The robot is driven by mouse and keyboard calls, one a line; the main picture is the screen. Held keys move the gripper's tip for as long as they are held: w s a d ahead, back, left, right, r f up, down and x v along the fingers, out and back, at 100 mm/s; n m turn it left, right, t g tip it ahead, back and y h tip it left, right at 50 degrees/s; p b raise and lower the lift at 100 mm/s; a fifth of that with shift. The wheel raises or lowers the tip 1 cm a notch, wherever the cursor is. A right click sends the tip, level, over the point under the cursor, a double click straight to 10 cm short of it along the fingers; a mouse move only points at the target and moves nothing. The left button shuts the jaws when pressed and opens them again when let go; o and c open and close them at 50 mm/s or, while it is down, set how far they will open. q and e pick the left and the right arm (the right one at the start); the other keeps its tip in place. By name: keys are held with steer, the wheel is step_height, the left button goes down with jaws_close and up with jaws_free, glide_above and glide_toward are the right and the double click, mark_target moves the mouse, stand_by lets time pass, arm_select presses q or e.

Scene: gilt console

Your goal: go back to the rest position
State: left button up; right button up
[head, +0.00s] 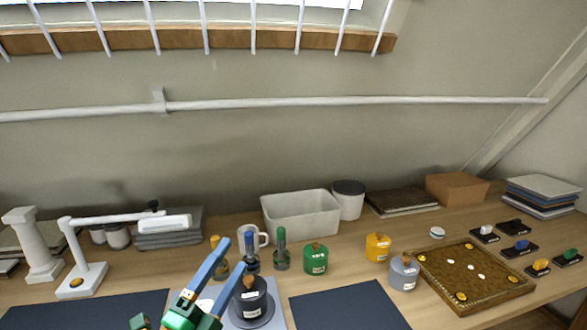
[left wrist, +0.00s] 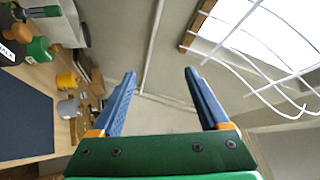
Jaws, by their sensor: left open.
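My left gripper (head: 233,256) comes in at the bottom of the head view, over the front of the wooden table. Its two blue fingers are apart, with nothing held between them. In the left wrist view the same gripper (left wrist: 160,74) is open, with only wall and a white pipe behind the gap. My right gripper is not in view.
Small bottles, a green pot (head: 316,259), a yellow pot (head: 378,247) and a grey pot (head: 404,273) stand on the table. A white bin (head: 301,214) is behind. A brown tray (head: 513,293) lies right, a white lamp (head: 84,278) left. Dark mats (head: 350,308) are bare.

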arm_select(q)
steer(key=s+a+f+n+g+y, duration=0.3)
steer(key=f+n, duration=0.2)
steer(key=f, duration=0.2)
steer(key=s+a+f+n+g+y, duration=0.2)
steer(key=f+n+y, duration=0.1)
steer(key=f+n, duration=0.25)
steer(key=s+a+f+n+g+y, duration=0.3)
steer(key=f+n+y, duration=0.15)
steer(key=f, duration=0.35)
steer(key=s+d+f+n+g+h, duration=0.15)
steer(key=s+f+g, duration=0.3)
steer(key=s, duration=0.45)
steer(key=s+d+f+n+g+h, duration=0.1)
steer(key=s+f+n+g, duration=0.25)
steer(key=s+f, duration=0.35)
steer(key=s+f+g+b, duration=0.25)
steer(key=f+b, duration=0.35)
steer(key=f, duration=1.5)
steer(key=s+a+f+b, duration=0.2)
steer(key=s+f+b, duration=0.2)
steer(key=s+f, duration=0.8)
steer(key=shift+s+a+f+m+g+y, duration=0.2)
steer(key=shift+s+f+m+g+y, duration=0.15)
steer(key=shift+f, duration=0.6)
